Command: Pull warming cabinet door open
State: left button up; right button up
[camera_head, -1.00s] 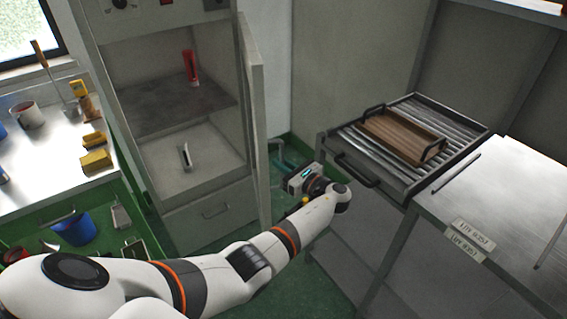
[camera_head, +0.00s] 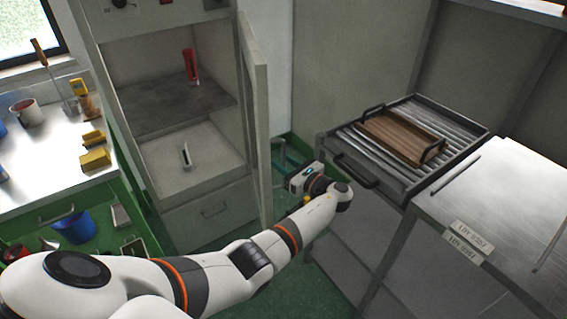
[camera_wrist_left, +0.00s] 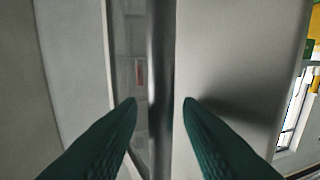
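The grey warming cabinet (camera_head: 215,225) stands at the left centre, with its upper compartment exposed. Its door (camera_head: 257,115) stands open, hinged on the right side and seen almost edge-on. My left gripper (camera_head: 284,168) is low beside the door's outer side, partly hidden by its own body. In the left wrist view its green fingers (camera_wrist_left: 160,105) are apart, with a dark vertical bar (camera_wrist_left: 161,60) between them and a small gap on each side. A pale panel (camera_wrist_left: 235,60) lies right of the bar. My right gripper is not in view.
A red tube (camera_head: 191,67) stands on the cabinet's shelf, and a small light object (camera_head: 186,155) is below. A bench with a slatted tray (camera_head: 463,150) is at right. A workbench with tools (camera_head: 50,165) is at left, with a blue bucket (camera_head: 75,228) under it.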

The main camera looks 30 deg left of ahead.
pick_arm(q)
jog(key=s+d+b, duration=0.1)
jog(key=s+d, duration=0.1)
jog(key=d, duration=0.9)
jog(key=shift+d, duration=0.3)
jog(key=shift+s, duration=0.1)
jog(key=s+f+n+h, duration=0.1)
jog(key=s+f+h, duration=0.3)
jog(key=f, duration=0.8)
jog(key=s+f+h, duration=0.3)
jog(key=s+f, duration=0.4)
jog(key=f, duration=0.4)
jog(key=s+f+n+h, duration=0.1)
jog(key=s+f+h, duration=0.3)
jog(key=f, duration=0.8)
jog(key=s+f+n+h, duration=0.2)
jog(key=s+f+n, duration=0.3)
jog(key=s, duration=0.7)
jog(key=s+d+f+n+g+h, duration=0.1)
jog(key=s+f+n, duration=0.4)
jog(key=s, duration=0.7)
jog(key=s+d+f+n+g+h, duration=0.1)
jog(key=s+f+n+h, duration=0.2)
jog(key=s, duration=0.9)
notch_tip(320, 180, down, 3)
jog(key=n, duration=0.2)
jog(key=shift+n+h, duration=0.3)
jog(key=shift+n, duration=0.1)
jog(key=shift+s+d+r, duration=0.1)
